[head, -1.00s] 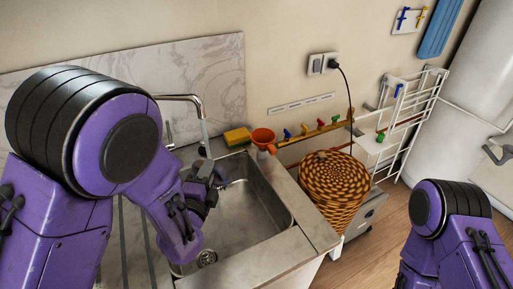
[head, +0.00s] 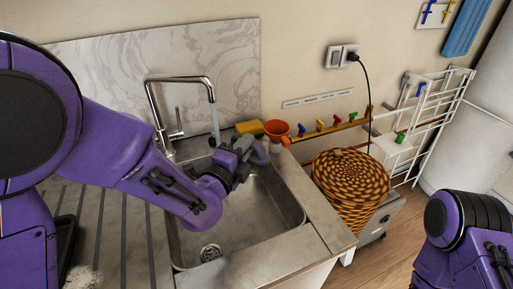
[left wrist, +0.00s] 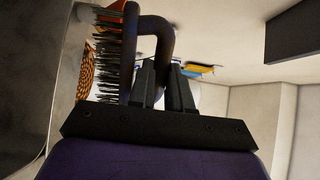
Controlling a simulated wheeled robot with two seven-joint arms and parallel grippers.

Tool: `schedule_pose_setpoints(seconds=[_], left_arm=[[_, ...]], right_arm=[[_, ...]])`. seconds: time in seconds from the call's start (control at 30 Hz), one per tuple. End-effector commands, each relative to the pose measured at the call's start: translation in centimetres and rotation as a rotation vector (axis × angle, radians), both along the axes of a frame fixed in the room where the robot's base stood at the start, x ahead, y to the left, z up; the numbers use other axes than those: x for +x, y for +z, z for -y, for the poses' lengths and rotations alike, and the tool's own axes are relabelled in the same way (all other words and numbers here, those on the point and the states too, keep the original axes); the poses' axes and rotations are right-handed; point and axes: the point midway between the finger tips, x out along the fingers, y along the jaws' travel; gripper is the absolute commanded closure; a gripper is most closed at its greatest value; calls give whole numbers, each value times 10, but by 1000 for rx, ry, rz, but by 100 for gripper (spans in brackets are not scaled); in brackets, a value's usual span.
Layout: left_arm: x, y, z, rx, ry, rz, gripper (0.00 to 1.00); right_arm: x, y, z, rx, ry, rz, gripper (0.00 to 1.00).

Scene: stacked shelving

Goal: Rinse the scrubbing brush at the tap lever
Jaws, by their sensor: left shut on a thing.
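My left gripper (head: 240,153) is shut on the scrubbing brush (head: 261,153) over the back right of the sink basin. In the left wrist view, the brush (left wrist: 108,55) shows dark bristles and a dark looped handle between the fingers (left wrist: 163,88). The metal tap (head: 182,80) stands behind the basin with its spout reaching right. A thin bluish stream (head: 215,120) falls from the spout. The brush is to the right of the stream, apart from it in the picture. The tap lever (head: 178,124) is upright beside the tap's base. My right gripper is out of view.
The steel sink (head: 245,220) has a drain near its front. A wicker basket (head: 350,185) and a white rack (head: 425,115) are farther right.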

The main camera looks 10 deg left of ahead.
Motion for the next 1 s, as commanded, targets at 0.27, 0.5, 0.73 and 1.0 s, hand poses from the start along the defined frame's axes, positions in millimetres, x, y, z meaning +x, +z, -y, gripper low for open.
schedule_pose_setpoints(seconds=[0.27,0.5,0.73,1.0], left_arm=[[20,-7,-27,-3,3,0,100],[35,-14,-49,1,2,1,100],[45,-16,-62,0,1,1,100],[47,-16,-65,0,1,1,100]], right_arm=[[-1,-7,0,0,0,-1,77],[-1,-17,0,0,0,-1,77],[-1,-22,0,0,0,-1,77],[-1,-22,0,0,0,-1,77]])
